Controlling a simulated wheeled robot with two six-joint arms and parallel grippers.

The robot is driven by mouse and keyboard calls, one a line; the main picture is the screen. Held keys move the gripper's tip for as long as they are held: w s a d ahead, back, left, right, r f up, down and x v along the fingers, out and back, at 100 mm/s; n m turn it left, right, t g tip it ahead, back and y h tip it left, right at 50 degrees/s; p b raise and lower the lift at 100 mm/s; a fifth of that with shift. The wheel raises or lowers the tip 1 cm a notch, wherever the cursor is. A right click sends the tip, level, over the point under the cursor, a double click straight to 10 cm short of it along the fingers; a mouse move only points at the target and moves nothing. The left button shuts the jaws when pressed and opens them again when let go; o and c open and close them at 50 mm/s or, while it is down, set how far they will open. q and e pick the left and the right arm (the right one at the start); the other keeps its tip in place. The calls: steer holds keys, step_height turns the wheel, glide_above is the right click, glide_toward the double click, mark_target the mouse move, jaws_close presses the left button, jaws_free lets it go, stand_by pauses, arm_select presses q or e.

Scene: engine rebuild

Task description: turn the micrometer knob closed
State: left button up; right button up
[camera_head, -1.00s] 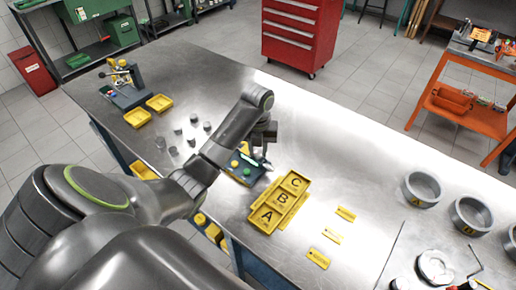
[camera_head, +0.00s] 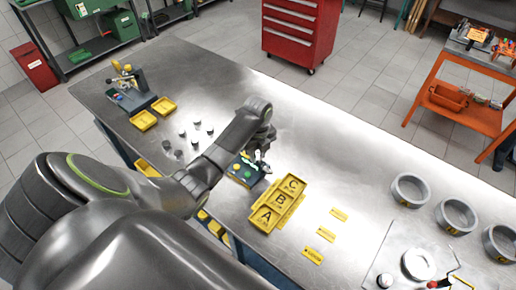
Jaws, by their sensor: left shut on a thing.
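The micrometer stand shows as a small dark blue-green base (camera_head: 240,174) with yellow and green round spots, near the middle of the steel bench. A pale, slim part (camera_head: 257,167) shows at its right end, just under my gripper. My left gripper (camera_head: 263,153) reaches over the base from the left and points down at that part. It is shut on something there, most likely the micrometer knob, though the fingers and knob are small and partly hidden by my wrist. My right gripper is out of view.
A yellow tray marked A, B, C (camera_head: 267,217) lies just right of the stand. Several small grey cylinders (camera_head: 196,123) stand to the left. Yellow labels (camera_head: 325,234) and grey rings (camera_head: 410,190) are to the right. The bench's far middle is clear.

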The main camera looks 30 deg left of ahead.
arm_select(q)
steer(key=n, duration=1.2)
steer(key=shift+n, duration=1.9)
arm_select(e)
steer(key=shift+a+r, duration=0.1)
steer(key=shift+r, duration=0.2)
arm_select(q)
steer(key=shift+n, duration=0.3)
steer(key=o, duration=1)
steer(key=shift+r, duration=0.1)
